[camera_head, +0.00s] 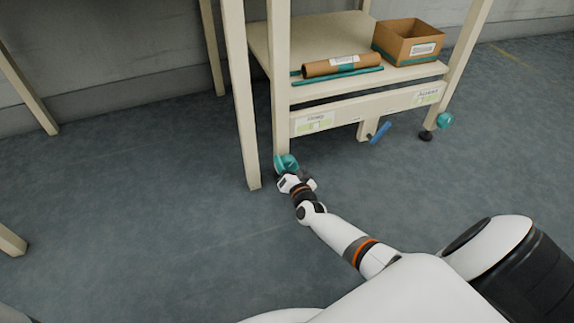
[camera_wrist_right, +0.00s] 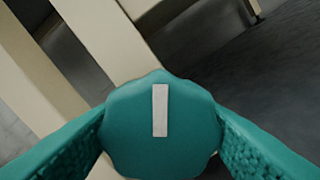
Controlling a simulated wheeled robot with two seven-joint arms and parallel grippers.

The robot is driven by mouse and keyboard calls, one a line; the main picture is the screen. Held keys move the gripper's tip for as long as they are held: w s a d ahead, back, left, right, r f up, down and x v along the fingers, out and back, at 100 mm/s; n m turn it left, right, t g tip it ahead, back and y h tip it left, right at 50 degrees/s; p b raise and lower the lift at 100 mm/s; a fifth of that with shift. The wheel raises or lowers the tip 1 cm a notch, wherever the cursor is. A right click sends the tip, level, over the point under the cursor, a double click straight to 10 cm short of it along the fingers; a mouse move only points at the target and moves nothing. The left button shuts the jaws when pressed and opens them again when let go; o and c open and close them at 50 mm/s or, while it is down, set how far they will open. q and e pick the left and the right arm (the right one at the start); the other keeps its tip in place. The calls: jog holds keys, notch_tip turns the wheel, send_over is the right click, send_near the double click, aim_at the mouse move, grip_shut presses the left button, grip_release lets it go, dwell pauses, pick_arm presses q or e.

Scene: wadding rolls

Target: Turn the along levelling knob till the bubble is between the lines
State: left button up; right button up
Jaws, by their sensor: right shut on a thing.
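A teal levelling knob (camera_head: 286,162) is at the foot of the table's front left leg. My right gripper (camera_head: 289,174) is shut on this knob. In the right wrist view the knob (camera_wrist_right: 160,125) has a pale upright stripe on its face, and the teal fingers press on both its sides. A left level label (camera_head: 314,124) with a green vial and a right level label (camera_head: 427,96) are on the front rail. The bubbles are too small to make out. My left gripper is out of view.
The cream table's lower shelf (camera_head: 420,72) holds a brown roll (camera_head: 340,65) and a cardboard box (camera_head: 409,42). A blue handle (camera_head: 380,132) hangs below the front rail. Another cream leg (camera_head: 240,100) stands just left of my right gripper. The floor in front is clear.

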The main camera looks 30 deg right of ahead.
jog(key=shift+f+m, duration=0.1)
jog(key=shift+m, duration=0.5)
jog(key=o, duration=1)
jog(key=shift+c, duration=0.2)
jog(key=shift+s, duration=0.1)
jog(key=shift+s+a, duration=0.1)
jog(key=shift+s, duration=0.15)
jog(key=p+v, duration=0.7)
jog(key=v, duration=0.4)
jog(key=shift+s, duration=0.2)
